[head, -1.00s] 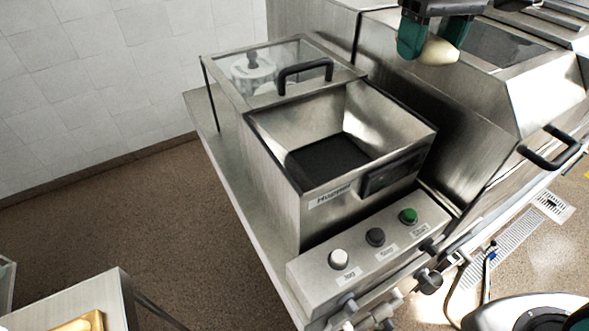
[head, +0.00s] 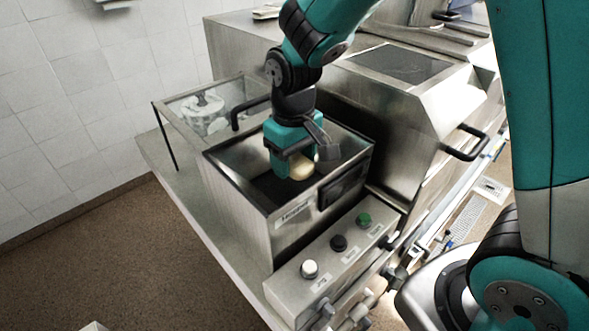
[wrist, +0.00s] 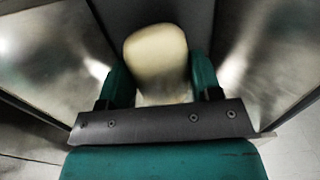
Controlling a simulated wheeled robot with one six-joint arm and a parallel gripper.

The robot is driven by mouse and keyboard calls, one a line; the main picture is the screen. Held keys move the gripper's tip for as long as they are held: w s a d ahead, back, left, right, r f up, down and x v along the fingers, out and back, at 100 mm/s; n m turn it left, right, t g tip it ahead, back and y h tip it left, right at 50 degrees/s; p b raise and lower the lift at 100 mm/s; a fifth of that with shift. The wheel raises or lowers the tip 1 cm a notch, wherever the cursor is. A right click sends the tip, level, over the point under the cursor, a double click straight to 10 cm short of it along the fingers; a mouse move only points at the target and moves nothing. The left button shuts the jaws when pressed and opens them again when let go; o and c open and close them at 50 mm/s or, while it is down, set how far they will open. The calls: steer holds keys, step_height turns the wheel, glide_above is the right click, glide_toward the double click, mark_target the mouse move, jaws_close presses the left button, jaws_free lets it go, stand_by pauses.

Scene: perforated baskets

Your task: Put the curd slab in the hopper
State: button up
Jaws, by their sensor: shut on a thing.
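The curd slab (head: 300,168) is a pale cream, rounded block. My gripper (head: 291,170) is shut on it, and in the wrist view the slab (wrist: 156,62) sits between the two teal fingers (wrist: 162,85). The hopper (head: 243,212) is an open-topped steel box with sloping inner walls and a dark bottom. The gripper and slab are over its opening, and in the wrist view sloping steel walls (wrist: 45,45) show on both sides of the slab. How far down the slab is cannot be told exactly. My arm hides part of the hopper's back rim.
A clear-lidded compartment (head: 205,105) with a black handle is behind the hopper at left. A panel (head: 340,262) with white, black and green buttons is in front. A large steel machine (head: 420,95) stands at right. Open floor is at lower left.

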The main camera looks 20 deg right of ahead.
mark_target(294, 186)
steer(key=shift+f+p, duration=0.35)
steer(key=shift+f, duration=1.75)
steer(key=shift+f, duration=0.1)
steer(key=o, duration=1)
steer(key=shift+r, duration=0.5)
steer(key=r+b, duration=0.2)
steer(key=r, duration=0.9)
steer(key=shift+s+r, duration=0.1)
steer(key=shift+s, duration=0.1)
steer(key=s+a+r+n+y, duration=0.1)
steer(key=s+a+n+y, duration=0.1)
steer(key=s, duration=0.7)
steer(key=s+a+r+n+y, duration=0.1)
steer(key=s+a+r+y, duration=0.1)
steer(key=s, duration=0.7)
step_height(294, 186, down, 8)
steer(key=b, duration=0.7)
steer(key=shift+a+r+n, duration=0.2)
steer(key=shift+n, duration=0.1)
